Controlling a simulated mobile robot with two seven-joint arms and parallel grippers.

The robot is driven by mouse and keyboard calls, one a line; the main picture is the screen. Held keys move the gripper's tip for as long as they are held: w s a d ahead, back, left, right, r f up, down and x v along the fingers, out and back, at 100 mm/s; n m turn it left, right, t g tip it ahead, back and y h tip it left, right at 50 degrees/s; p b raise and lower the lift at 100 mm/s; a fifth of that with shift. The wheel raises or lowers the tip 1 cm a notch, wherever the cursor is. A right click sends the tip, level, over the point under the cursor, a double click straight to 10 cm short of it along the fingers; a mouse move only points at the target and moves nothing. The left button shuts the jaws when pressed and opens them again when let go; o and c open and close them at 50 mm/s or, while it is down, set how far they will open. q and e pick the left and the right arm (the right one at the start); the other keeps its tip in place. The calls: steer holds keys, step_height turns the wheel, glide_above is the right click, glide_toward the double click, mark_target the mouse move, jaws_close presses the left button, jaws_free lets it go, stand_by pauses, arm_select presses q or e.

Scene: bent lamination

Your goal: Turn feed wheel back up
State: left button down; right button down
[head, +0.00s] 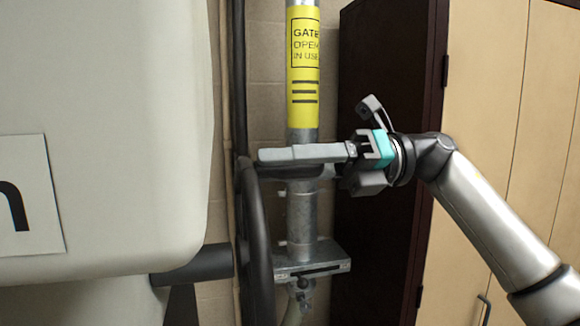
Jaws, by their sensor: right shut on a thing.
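The feed wheel (259,245) is a dark wheel seen almost edge-on, just right of the big pale machine. A thick dark shaft (195,265) runs from the machine to it. My right gripper (265,157) comes in from the right with its long grey fingers level. It is shut on the wheel's rim near the top; the fingers hide part of the rim, and the exact contact is hard to make out. My left gripper is not in view.
The pale machine body (110,120) fills the left. Behind my right fingers stands a metal pipe with a yellow label (303,70) reading "GATE OPEN IN USE". A slotted metal gate bracket (312,266) sits lower on it. A dark cabinet side (385,70) and beige doors (485,80) are at right.

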steer(key=shift+w+a+f+m+p, duration=0.1)
steer(key=shift+w+a+m+p, duration=0.25)
steer(key=shift+w+m+p, duration=0.35)
steer(key=shift+w+a+m+p, duration=0.35)
steer(key=shift+w+m+p, duration=0.1)
steer(key=shift+w+m, duration=0.3)
steer(key=shift+f, duration=0.1)
steer(key=c, duration=0.6)
jaws_free()
steer(key=shift+s+f, duration=0.1)
steer(key=shift+f, duration=0.05)
steer(key=shift+r+b+v, duration=0.2)
steer(key=shift+b+v, duration=0.5)
steer(key=shift+v, duration=3.25)
steer(key=shift+r+b+v, duration=0.15)
steer(key=shift+b+v, duration=0.55)
steer(key=shift+v, duration=3.25)
